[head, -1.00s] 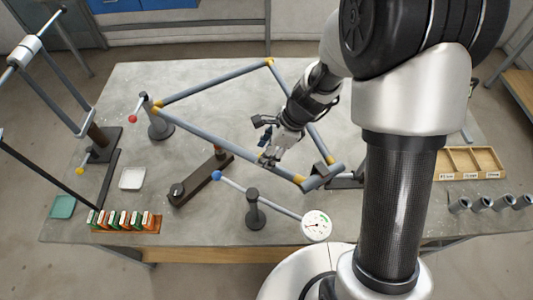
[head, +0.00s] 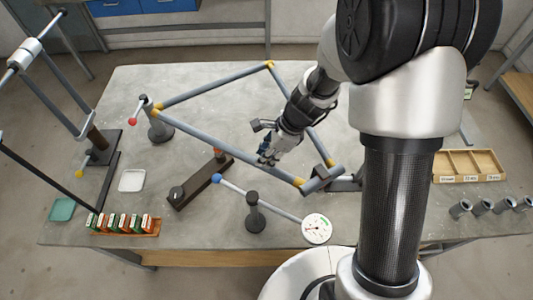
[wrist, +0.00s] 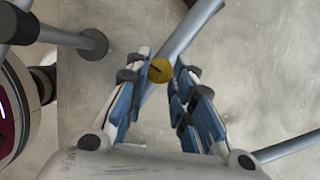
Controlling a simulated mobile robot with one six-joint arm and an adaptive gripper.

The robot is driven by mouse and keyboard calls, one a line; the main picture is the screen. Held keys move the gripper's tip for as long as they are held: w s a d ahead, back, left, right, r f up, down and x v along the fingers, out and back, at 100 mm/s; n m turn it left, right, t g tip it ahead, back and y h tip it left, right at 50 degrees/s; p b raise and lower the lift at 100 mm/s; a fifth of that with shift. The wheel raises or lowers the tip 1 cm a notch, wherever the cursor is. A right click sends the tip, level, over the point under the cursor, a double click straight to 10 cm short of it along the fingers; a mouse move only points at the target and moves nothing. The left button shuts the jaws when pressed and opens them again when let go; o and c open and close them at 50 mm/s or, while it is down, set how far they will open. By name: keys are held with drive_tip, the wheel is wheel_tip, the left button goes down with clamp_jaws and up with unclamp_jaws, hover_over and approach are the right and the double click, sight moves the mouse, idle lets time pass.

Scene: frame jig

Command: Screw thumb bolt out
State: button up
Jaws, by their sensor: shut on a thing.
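A yellow round thumb bolt head (wrist: 160,70) with a dark line across its face shows in the wrist view, in front of a grey frame tube (wrist: 182,42). My gripper (wrist: 161,76) has its blue-padded fingers on either side of the bolt head and is shut on it. In the head view my gripper (head: 267,160) is at the lower tube of the bicycle-like frame (head: 215,145), left of its lower right corner. The bolt is too small or hidden to make out there. The bolt's shank is hidden in the wrist view.
A dial gauge (head: 317,228) on an arm with a blue ball (head: 217,178) stands in front of the frame. A dark bar (head: 196,184) lies to the left. A compartment tray (head: 468,165) is at the right. The bench behind my gripper, inside the frame, is clear.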

drive_tip(key=shift+n, duration=0.4)
clamp_jaws()
